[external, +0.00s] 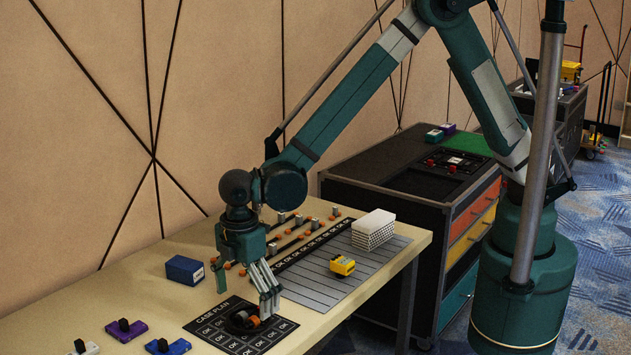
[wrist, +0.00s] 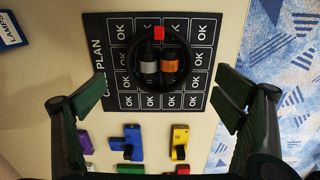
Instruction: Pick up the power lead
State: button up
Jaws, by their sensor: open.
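The power lead (wrist: 128,69) is a black coiled loop with a grey-banded plug and an orange-banded plug side by side in it, and a red tie at its top. It lies on the black case plan mat (wrist: 96,30), which is printed with OK squares. In the external view the lead (external: 236,322) is partly hidden by my fingers. My gripper (wrist: 161,110) is open, with its two fingers wide apart on either side of the lead in the wrist view. In the external view my gripper (external: 249,288) is over the mat, and nothing is held.
Purple (external: 125,330), blue (external: 168,346) and yellow (wrist: 180,142) blocks lie near the mat. A blue lamps box (external: 184,269) stands behind. A yellow device (external: 342,265) and a white stack (external: 373,229) sit on a grey slatted mat. The table edge is close to the mat.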

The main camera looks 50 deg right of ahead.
aim_at(245, 317)
jog(key=shift+w+f+b, duration=0.1)
jog(key=shift+f+b, duration=0.4)
jog(key=shift+f, duration=1.7)
jog(key=c, duration=1)
